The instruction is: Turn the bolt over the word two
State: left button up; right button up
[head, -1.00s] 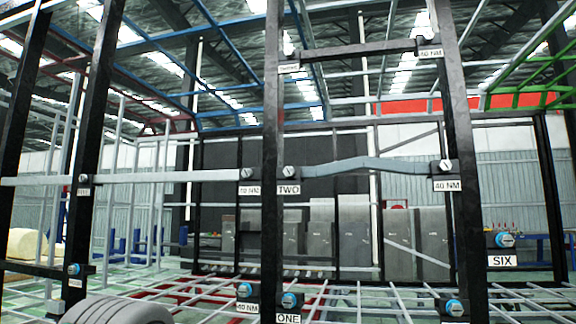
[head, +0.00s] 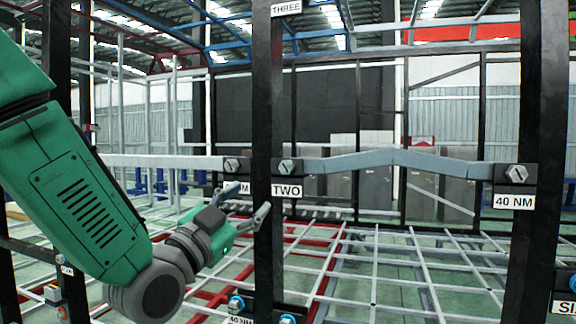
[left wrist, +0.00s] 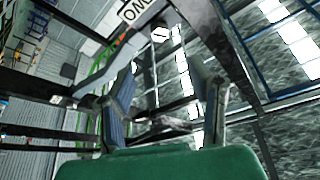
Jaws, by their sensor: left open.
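The bolt over the word TWO (head: 286,167) is a silver hex head with a slot, on a dark mount at the right side of the black post. The white TWO label (head: 287,190) is just below it. My left gripper (head: 245,202) is open and empty, low and left of this bolt, with its fingers near the post and apart from the bolt. In the left wrist view its two fingers (left wrist: 166,95) are spread wide. My right gripper is not in view.
The black post (head: 267,110) stands close to my left fingers. Another silver bolt (head: 231,165) is on its left side, and one (head: 517,172) above a 40 NM label is at right. Blue bolts (head: 236,304) sit low. Grey bars run sideways from the mounts.

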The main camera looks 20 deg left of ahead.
aim_at(285, 169)
pick_arm(q)
jog(key=p+x, duration=0.4)
jog(key=x, duration=0.8)
jog(key=shift+w, duration=0.3)
jog(key=shift+w+d, duration=0.1)
jog(key=shift+w, duration=0.3)
grip_shut()
